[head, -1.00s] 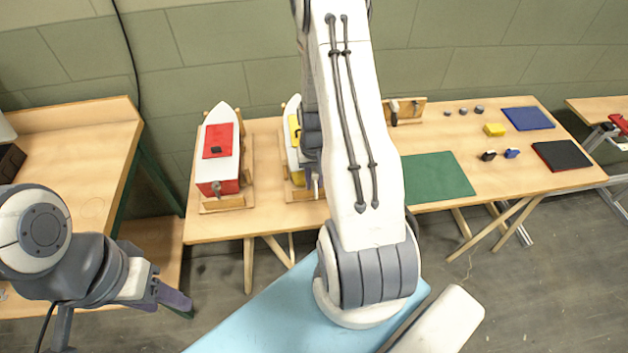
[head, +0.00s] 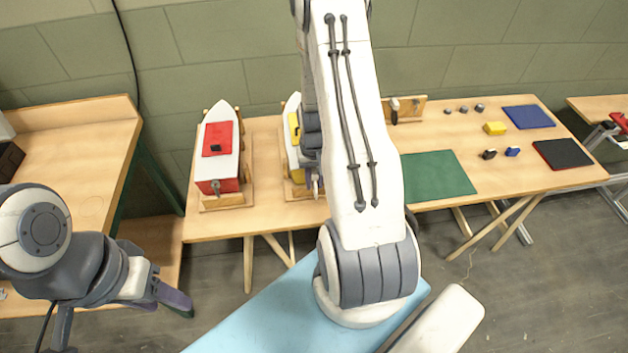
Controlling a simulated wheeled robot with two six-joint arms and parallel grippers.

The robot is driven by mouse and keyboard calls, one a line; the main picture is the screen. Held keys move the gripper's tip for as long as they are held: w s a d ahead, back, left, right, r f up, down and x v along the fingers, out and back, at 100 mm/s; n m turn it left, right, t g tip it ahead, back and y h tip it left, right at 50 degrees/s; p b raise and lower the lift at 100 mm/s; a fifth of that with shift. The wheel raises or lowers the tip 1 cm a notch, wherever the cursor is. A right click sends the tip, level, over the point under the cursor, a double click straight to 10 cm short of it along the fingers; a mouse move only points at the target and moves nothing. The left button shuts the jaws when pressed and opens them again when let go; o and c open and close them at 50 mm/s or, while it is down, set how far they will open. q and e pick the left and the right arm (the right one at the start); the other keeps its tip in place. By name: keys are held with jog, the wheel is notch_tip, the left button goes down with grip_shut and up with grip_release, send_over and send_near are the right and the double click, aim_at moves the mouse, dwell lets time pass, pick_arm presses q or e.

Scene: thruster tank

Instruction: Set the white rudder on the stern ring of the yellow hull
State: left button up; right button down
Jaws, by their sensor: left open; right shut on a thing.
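The yellow hull (head: 293,130) has a white deck edge and sits in a wooden cradle on the long table, bow to the back. My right arm covers its right side and much of its stern, so the stern ring cannot be made out. My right gripper (head: 315,176) is at the stern end of this hull, mostly hidden by my own arm. It is shut on a small pale piece, the white rudder (head: 316,186), of which only a sliver shows. Whether the rudder touches the ring cannot be told. My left gripper (head: 176,301) is open and empty, low at the left, away from the hulls.
A red hull (head: 229,185) stands in its cradle left of the yellow one. A green mat (head: 437,174), yellow block (head: 494,129), blue mat (head: 528,118), black mat (head: 562,155) and several small parts lie to the right. A wooden rack (head: 411,108) stands behind the green mat.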

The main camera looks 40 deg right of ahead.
aim_at(314, 172)
jog(key=shift+f, duration=0.3)
jog(key=c, duration=0.7)
grip_release()
jog(key=shift+o, duration=0.2)
jog(key=shift+r+p, duration=3.2)
jog(key=shift+r, duration=0.85)
